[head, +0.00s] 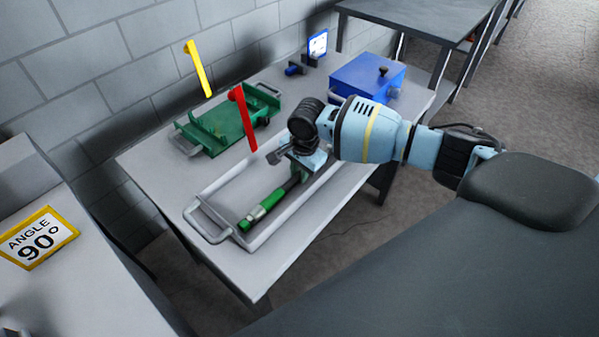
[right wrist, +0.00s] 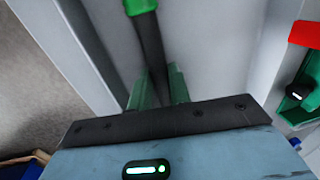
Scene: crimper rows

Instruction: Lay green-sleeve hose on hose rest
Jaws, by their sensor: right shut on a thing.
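A black hose with a green sleeve (head: 255,216) at its near end lies along a long pale tray (head: 216,190). In the right wrist view the black hose (right wrist: 151,48) runs between my fingers, with a green sleeve part (right wrist: 140,6) at the top. My right gripper (head: 301,180) is low over the tray and shut on the hose; its green fingers also show in the right wrist view (right wrist: 160,88). A green fixture (head: 211,130) with upright parts stands behind the tray; I cannot tell if it is the hose rest. My left gripper is not in view.
A red upright piece (head: 243,117) and a yellow one (head: 198,70) rise near the green fixture. A blue box (head: 367,77) and a small screen (head: 317,45) stand at the table's back. A block wall closes off the left. A 90° angle sign (head: 38,238) stands left.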

